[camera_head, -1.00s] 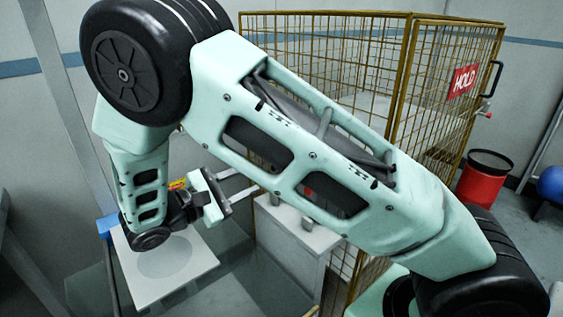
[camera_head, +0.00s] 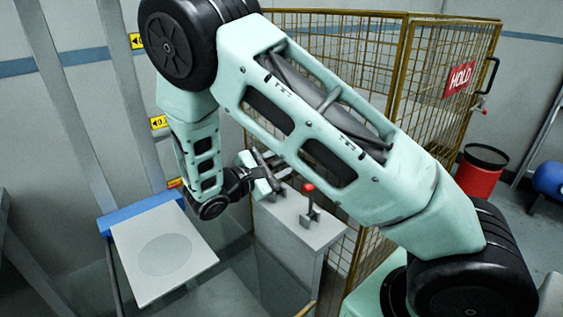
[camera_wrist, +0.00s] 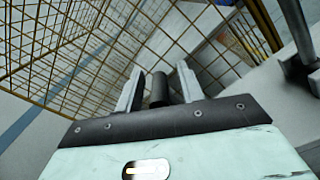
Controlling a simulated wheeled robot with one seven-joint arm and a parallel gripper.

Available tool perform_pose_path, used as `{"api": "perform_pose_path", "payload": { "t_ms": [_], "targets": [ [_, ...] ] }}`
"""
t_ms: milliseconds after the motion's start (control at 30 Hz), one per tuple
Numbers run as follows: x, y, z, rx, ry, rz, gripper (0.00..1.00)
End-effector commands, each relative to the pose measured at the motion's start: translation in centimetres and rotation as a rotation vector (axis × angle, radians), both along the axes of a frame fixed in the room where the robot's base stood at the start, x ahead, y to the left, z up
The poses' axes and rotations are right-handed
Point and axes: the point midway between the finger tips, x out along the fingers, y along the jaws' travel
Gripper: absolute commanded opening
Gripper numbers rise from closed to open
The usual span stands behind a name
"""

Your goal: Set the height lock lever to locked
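A lever with a red knob (camera_head: 309,188) stands upright on the top of a grey cabinet (camera_head: 290,238) in the head view. The grey arm of a lever (camera_wrist: 297,32) also shows at the right edge of the wrist view, its knob out of frame. My gripper (camera_head: 274,164) is over the cabinet's far left part, left of the red knob. In the wrist view my gripper (camera_wrist: 159,88) has its fingers apart, with a dark cylinder (camera_wrist: 158,90) between them and gaps on both sides. I cannot tell whether this is a second lever's grip. No lock markings are readable.
A yellow mesh cage (camera_head: 345,40) with a red HOLD sign (camera_head: 459,79) stands behind the cabinet. A white plate (camera_head: 135,262) with a blue edge (camera_head: 150,211) lies left of the cabinet. A red bin (camera_head: 480,185) stands at right.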

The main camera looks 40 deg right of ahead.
Motion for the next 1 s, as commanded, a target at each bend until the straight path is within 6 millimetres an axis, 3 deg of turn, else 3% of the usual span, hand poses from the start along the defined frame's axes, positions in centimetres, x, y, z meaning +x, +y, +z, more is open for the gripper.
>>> {"api": "perform_pose_path", "payload": {
  "t_ms": [67,167,200,667,1000],
  "targets": [
    [0.0,0.0,0.0,0.0,0.0,0.0,0.32],
    [0.0,0.0,0.0,0.0,0.0,0.0,0.04],
    [0.0,0.0,0.0,0.0,0.0,0.0,0.0],
    [-0.7,0.1,-0.3,0.004,-0.078,0.003,0.0],
    [-3.0,0.1,-1.1,0.015,-0.345,0.005,0.0]
  ]
}}
